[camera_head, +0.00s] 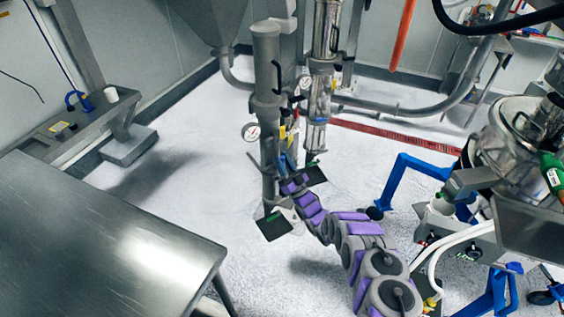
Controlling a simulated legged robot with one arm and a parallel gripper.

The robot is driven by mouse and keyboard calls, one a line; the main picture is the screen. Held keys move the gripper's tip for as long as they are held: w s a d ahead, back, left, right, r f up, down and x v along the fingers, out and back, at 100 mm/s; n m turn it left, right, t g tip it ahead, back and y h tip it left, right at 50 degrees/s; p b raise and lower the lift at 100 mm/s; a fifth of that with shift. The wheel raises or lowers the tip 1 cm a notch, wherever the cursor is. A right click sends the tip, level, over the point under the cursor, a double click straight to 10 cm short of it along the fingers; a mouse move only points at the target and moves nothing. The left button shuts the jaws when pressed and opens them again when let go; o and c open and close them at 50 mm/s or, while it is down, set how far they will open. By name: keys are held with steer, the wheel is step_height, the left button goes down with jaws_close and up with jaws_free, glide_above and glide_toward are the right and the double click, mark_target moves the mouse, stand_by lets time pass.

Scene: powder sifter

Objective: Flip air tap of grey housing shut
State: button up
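A tall grey cylindrical housing (266,100) stands upright left of the middle, with a round pressure gauge (251,132) on its left. Small yellow and blue fittings (283,133) sit just right of it. I cannot tell which small part is the air tap; it is too small or hidden behind my arm. My purple and grey arm reaches up from the bottom right. My gripper (294,200) is in front of the lower part of the housing, below the fittings. Its two dark finger plates are wide apart, with nothing seen between them.
A clear-sided cylinder (321,90) stands right of the housing. A steel table (110,250) fills the lower left. A blue frame (400,175) and steel machine (505,140) stand at the right. The pale floor (185,165) left of the housing is open.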

steer(key=shift+o, duration=0.7)
steer(key=shift+w, duration=0.1)
steer(key=shift+o, duration=0.4)
steer(key=shift+r, duration=0.1)
steer(key=b+v, duration=0.2)
steer(key=v, duration=1)
steer(key=shift+b, duration=0.35)
